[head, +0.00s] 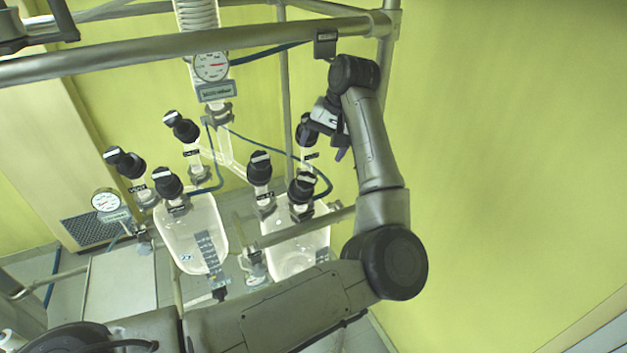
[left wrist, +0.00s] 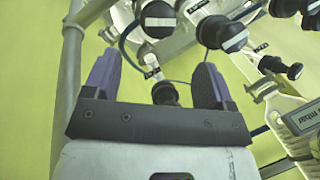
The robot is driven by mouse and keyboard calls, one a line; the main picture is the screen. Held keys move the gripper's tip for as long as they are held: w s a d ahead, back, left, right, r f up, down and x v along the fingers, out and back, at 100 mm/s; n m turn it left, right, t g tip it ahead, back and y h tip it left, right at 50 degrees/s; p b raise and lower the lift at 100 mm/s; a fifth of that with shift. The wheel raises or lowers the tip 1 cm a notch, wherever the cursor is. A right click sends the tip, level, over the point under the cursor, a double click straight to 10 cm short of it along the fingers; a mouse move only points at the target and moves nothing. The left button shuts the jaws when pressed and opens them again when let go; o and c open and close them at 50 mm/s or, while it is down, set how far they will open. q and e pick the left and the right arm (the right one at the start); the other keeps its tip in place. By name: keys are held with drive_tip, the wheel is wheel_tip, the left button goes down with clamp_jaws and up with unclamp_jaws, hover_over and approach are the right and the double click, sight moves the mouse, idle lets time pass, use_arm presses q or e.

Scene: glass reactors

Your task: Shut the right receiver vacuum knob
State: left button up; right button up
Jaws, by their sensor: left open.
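The right receiver (head: 297,252) is a clear glass vessel in the lower middle of the head view. Several black knobs with white bars top the glass tubes above it. The rear right knob (head: 306,131), with a small dark label (head: 311,156) below it, is nearest my left gripper (head: 326,132). I cannot read that label. In the left wrist view my left gripper (left wrist: 155,88) is open, its purple fingers apart. A dark knob (left wrist: 165,93) shows between them, partly hidden by the gripper body; I cannot tell whether they touch it. My right gripper is not in view.
Other knobs (head: 259,167) and (head: 302,187) stand close by. The left receiver (head: 192,235) and a round gauge (head: 211,66) are to the left. A metal rail (head: 180,43) crosses above, and blue hoses (head: 265,144) run between the tubes. The wall side at right is clear.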

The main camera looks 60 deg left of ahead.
sight(306, 180)
use_arm(q)
drive_tip(key=p+x, duration=0.4)
drive_tip(key=x, duration=0.6)
drive_tip(key=shift+s+a+f, duration=0.1)
drive_tip(key=shift+a+f, duration=0.05)
drive_tip(key=shift+s+a+f, duration=0.1)
drive_tip(key=shift+s+f, duration=0.05)
drive_tip(key=shift+f, duration=0.4)
